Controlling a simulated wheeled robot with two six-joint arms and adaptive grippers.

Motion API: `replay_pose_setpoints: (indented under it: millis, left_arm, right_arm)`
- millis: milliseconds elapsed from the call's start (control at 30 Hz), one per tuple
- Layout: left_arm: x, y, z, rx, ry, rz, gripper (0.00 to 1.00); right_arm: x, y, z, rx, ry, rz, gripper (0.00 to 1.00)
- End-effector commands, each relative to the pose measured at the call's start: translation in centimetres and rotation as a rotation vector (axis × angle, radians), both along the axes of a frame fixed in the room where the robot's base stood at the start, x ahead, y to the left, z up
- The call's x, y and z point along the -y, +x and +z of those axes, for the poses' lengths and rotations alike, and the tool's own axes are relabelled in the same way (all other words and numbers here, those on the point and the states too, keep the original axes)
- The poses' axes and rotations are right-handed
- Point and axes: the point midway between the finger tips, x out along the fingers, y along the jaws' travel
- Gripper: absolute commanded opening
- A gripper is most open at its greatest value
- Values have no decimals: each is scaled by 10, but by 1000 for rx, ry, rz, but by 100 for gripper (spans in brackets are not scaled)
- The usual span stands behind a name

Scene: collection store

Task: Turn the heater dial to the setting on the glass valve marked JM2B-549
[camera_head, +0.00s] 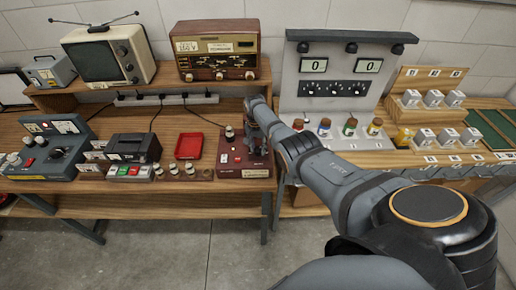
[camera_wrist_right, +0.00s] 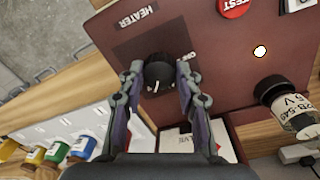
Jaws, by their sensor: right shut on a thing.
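The heater dial (camera_wrist_right: 158,75) is a dark round knob on the maroon tester panel (camera_wrist_right: 205,50), beside the word HEATER. A white mark shows on its lower edge in the right wrist view. My right gripper (camera_wrist_right: 158,72) is shut on the dial, one finger on each side; it hides part of the dial scale. In the head view the right gripper (camera_head: 257,142) is over the right part of the tester (camera_head: 234,168) and hides the dial. A glass valve (camera_wrist_right: 291,108) stands at the tester; its label partly reads B-549 and a V value. My left gripper is out of view.
A red TEST button (camera_wrist_right: 233,7) and a small pale lamp (camera_wrist_right: 260,51) are on the panel. A red tray (camera_head: 189,146) and several valves in a wooden rack (camera_head: 205,175) are left of the tester. Coloured jars (camera_head: 350,127) stand on the right bench.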

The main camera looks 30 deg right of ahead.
Motion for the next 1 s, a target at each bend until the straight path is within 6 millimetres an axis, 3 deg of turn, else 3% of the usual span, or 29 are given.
replay_pose_setpoints:
  millis: [300, 867, 900, 1000]
  left_arm:
    - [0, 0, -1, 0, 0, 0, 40]
    - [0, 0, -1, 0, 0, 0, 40]
    - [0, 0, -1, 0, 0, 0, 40]
    - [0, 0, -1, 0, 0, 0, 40]
  right_arm:
    - [0, 0, 0, 1, 0, -116, 3]
    - [0, 0, 0, 1, 0, -139, 3]
    - [0, 0, 0, 1, 0, -139, 40]
    - [0, 0, 0, 1, 0, -139, 53]
